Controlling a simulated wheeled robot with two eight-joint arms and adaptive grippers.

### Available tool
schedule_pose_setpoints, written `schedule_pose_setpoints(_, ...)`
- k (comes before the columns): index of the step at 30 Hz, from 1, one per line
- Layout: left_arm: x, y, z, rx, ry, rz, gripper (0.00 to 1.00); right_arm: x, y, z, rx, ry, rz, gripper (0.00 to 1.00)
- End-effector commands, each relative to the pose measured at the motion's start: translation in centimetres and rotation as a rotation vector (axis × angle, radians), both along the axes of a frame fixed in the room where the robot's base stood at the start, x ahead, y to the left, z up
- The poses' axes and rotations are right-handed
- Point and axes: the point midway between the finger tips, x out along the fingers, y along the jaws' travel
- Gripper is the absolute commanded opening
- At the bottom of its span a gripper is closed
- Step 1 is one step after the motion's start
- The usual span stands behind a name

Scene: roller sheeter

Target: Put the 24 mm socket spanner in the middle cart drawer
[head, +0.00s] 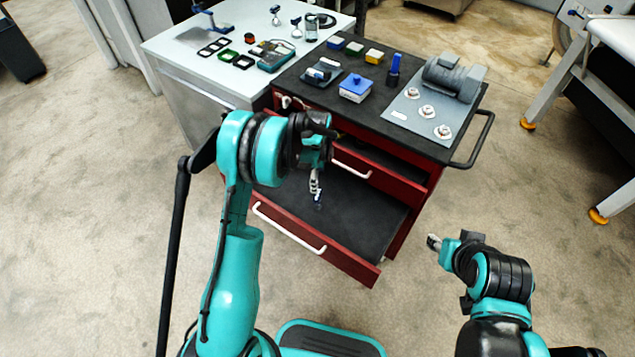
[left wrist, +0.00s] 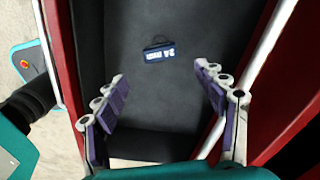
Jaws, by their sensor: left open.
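The 24 mm socket spanner shows as a small blue piece marked "24" (left wrist: 159,53), lying on the dark floor of a wide-open red drawer (head: 362,267). A thin dark part shows beside the mark; I cannot make out the rest. In the head view its blue part (head: 318,205) shows just below my left gripper (head: 316,190). My left gripper is open and empty, pointing down over the drawer, its purple-padded fingers apart in the left wrist view (left wrist: 160,74). My right gripper (head: 433,242) is right of the cart, away from it; its finger state is unclear.
Another red drawer (head: 385,165) above stands partly open. The cart top (head: 318,103) holds small bins, a blue-handled tool and a motor on a plate (head: 455,77). A white table (head: 165,45) with parts stands behind left.

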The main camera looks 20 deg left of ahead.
Motion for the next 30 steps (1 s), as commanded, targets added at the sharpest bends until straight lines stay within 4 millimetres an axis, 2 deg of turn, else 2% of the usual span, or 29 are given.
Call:
schedule_pose_setpoints(5, -0.4, 0.0, 2.4, 0.000, -0.017, 0.042, 0.71, 0.0, 0.0, 0.2, 0.000, 0.000, 0.000, 0.40)
schedule_pose_setpoints(8, -1.3, 0.1, 5.8, -0.005, -0.055, 0.136, 0.71, 0.0, 0.0, 0.2, 0.000, 0.000, 0.000, 0.40)
schedule_pose_setpoints(11, -3.2, 0.1, 10.5, -0.018, -0.116, 0.284, 0.71, 0.0, 0.0, 0.2, 0.000, 0.000, 0.000, 0.40)
schedule_pose_setpoints(15, -6.8, 0.2, 16.2, -0.054, -0.204, 0.506, 0.71, 0.0, 0.0, 0.2, 0.000, 0.000, 0.000, 0.40)
schedule_pose_setpoints(21, -13.1, 0.4, 21.8, -0.141, -0.318, 0.818, 0.71, 0.0, 0.0, 0.2, 0.000, 0.000, 0.000, 0.40)
schedule_pose_setpoints(25, -17.5, 0.4, 23.8, -0.221, -0.385, 1.017, 0.71, 0.0, 0.0, 0.2, 0.000, 0.000, 0.000, 0.40)
schedule_pose_setpoints(30, -22.7, 0.5, 24.4, -0.339, -0.450, 1.254, 0.71, 0.0, 0.0, 0.2, 0.000, 0.000, 0.000, 0.40)
